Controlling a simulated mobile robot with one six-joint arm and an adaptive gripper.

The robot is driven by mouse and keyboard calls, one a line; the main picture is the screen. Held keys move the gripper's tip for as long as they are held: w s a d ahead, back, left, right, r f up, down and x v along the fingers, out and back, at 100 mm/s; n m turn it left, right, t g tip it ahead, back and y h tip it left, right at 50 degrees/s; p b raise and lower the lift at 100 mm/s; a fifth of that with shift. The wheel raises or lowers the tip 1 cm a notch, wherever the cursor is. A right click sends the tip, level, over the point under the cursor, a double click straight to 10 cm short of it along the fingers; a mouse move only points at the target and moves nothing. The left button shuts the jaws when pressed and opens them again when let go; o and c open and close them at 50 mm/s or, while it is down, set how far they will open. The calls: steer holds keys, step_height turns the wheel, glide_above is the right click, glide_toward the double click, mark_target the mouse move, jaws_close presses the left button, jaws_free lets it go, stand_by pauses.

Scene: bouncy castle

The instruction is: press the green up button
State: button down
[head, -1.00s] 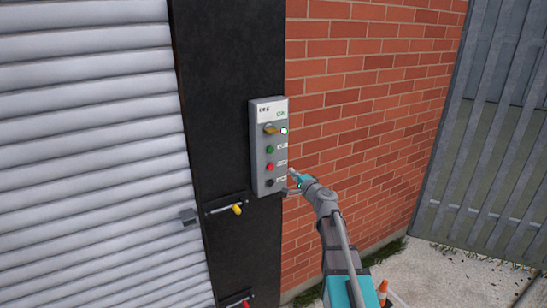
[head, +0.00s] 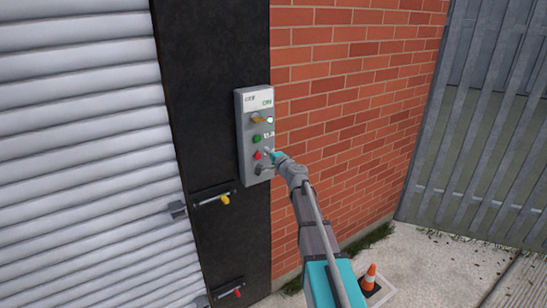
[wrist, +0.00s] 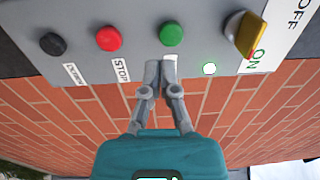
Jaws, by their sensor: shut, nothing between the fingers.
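The green button (head: 257,139) sits on a grey control box (head: 241,128) fixed to a black post, between a yellow switch above and a red button (head: 257,155) below. In the wrist view the green button (wrist: 171,34) is just beyond the fingertips and slightly to their right. My gripper (head: 268,153) is shut and empty, in front of the box's lower right part. In the wrist view my gripper (wrist: 160,62) has its fingertips together over the panel, next to the STOP label. I cannot tell whether the tips touch the panel. The green button's own label is hidden behind the fingers.
A black button (wrist: 53,44) and a yellow selector switch (wrist: 244,34) share the panel, with a lit white lamp (wrist: 209,69). A grey roller shutter (head: 80,150) is left, a brick wall (head: 350,110) right. An orange cone (head: 370,277) stands on the ground.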

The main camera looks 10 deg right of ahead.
mark_target(258, 142)
steer(key=shift+x, duration=2.9)
